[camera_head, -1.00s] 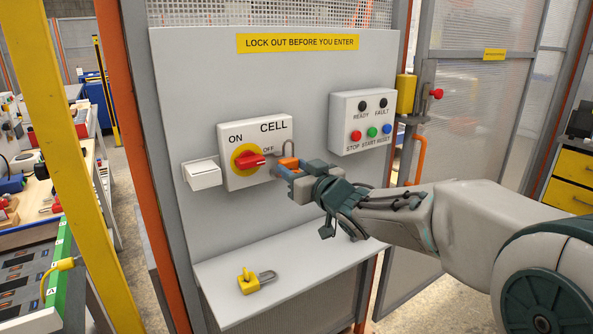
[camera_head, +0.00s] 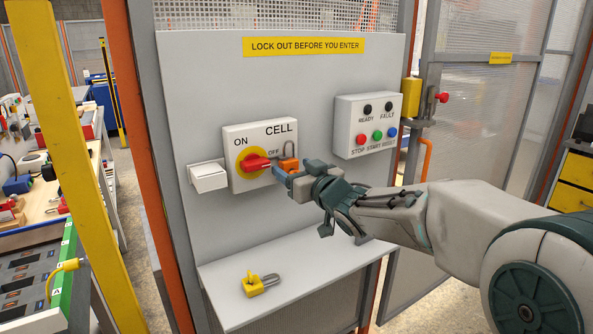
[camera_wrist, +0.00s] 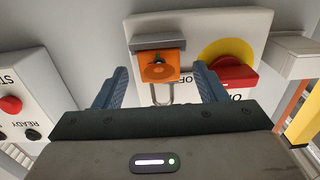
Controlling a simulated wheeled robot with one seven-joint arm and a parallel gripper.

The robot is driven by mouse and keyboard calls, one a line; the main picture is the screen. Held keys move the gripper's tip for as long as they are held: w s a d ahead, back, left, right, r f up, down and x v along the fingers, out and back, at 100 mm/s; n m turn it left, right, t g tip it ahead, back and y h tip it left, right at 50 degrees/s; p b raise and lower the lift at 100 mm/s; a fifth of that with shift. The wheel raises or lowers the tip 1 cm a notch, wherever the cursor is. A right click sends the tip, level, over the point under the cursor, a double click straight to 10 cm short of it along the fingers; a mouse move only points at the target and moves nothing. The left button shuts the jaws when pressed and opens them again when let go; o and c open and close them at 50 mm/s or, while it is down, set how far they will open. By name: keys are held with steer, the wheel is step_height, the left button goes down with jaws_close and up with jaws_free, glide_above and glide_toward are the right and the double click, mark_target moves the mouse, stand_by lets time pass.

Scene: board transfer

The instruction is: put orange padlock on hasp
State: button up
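The orange padlock (camera_head: 290,164) is at the right side of the CELL switch box, its shackle upward. In the wrist view, which is upside down, the padlock (camera_wrist: 159,67) sits between the two fingers of my gripper (camera_wrist: 161,75), with a gap on each side. My gripper (camera_head: 284,173) is open around it, not touching it. A grey bracket (camera_wrist: 158,42) lies against the padlock's lower end. The hasp is not clear to me, and I cannot tell whether the shackle passes through it.
The red switch handle (camera_head: 256,163) on its yellow disc is close left of the padlock. A white box (camera_head: 208,177) is further left. A button box (camera_head: 367,124) is to the right. A yellow padlock (camera_head: 254,285) lies on the shelf (camera_head: 310,272) below.

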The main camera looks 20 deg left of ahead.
steer(key=v, duration=1.3)
steer(key=shift+s+d, duration=0.25)
steer(key=shift+d, duration=0.05)
steer(key=shift+c, duration=0.4)
